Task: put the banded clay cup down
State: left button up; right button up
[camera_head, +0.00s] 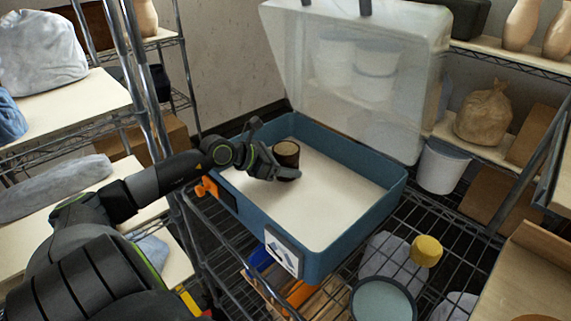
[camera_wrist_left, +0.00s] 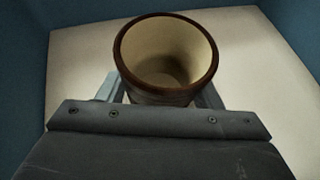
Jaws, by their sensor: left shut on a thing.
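The banded clay cup (camera_head: 286,154) is dark brown with a pale inside. My left gripper (camera_head: 272,172) is shut on it, inside the blue case (camera_head: 345,232), near the back left corner. In the left wrist view the cup (camera_wrist_left: 165,92) stands open end up, with its rim toward the camera and nothing visible inside. The fingers of my left gripper (camera_wrist_left: 165,100) lie on both sides of the cup, partly hidden behind the wrist plate. I cannot tell whether the cup's base touches the pale case floor (camera_head: 320,200). My right gripper is not in view.
The case's clear lid (camera_head: 350,75) stands open at the back. The case floor right of the cup is bare. The case sits on a wire rack (camera_head: 425,250) with a yellow object (camera_head: 426,251) to its right. Shelves (camera_head: 85,105) stand at left.

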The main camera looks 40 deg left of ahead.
pick_arm(q)
jog(key=shift+f, duration=0.1)
jog(key=o, duration=1.1)
jog(key=shift+o, duration=0.2)
jog(key=shift+s+r, duration=0.1)
jog(key=shift+r, duration=0.1)
jog(key=v, duration=0.5)
jog(key=shift+s+p, duration=0.1)
jog(key=shift+p, duration=0.25)
jog(key=shift+p+v, duration=0.65)
jog(key=shift+v, duration=0.45)
